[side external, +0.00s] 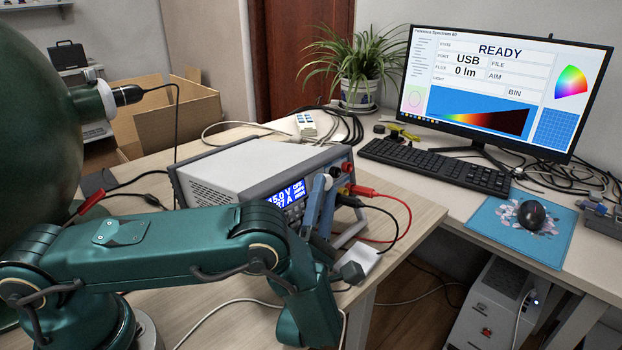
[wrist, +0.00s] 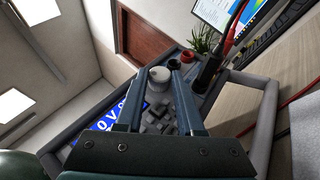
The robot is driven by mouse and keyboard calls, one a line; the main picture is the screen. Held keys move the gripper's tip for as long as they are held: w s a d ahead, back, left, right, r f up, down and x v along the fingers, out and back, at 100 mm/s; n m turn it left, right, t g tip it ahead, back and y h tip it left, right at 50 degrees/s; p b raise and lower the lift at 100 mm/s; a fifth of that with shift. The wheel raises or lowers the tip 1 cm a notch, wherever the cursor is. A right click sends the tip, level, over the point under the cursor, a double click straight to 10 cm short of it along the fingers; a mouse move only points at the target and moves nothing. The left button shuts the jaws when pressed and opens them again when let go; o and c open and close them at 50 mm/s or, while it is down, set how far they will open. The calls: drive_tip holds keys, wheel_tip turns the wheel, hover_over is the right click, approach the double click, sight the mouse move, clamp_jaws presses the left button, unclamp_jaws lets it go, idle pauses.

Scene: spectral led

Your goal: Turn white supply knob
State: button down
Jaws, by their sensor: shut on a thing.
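The white knob (wrist: 159,74) is on the front panel of the bench power supply (side external: 235,165). My gripper (wrist: 158,82) reaches the panel with one finger on each side of the knob, shut on it. In the side view my gripper (side external: 322,188) is at the panel's upper right part, and a bit of the white knob (side external: 328,181) shows by the fingertips. The blue display (side external: 287,194) reads about 15.0 V and OFF, partly covered by my arm. Grey buttons (wrist: 158,120) show between the fingers in the wrist view.
Red (side external: 385,192) and black (side external: 390,212) leads plug in right of the knob, close to my fingers. A large dark green sphere (side external: 40,130) stands at left. The monitor (side external: 495,95) reads READY and 0 lm. A keyboard (side external: 435,165) and potted plant (side external: 358,85) stand behind.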

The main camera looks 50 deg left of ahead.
idle(0.3)
drive_tip(key=c, duration=0.5)
unclamp_jaws()
drive_tip(key=shift+h, duration=0.3)
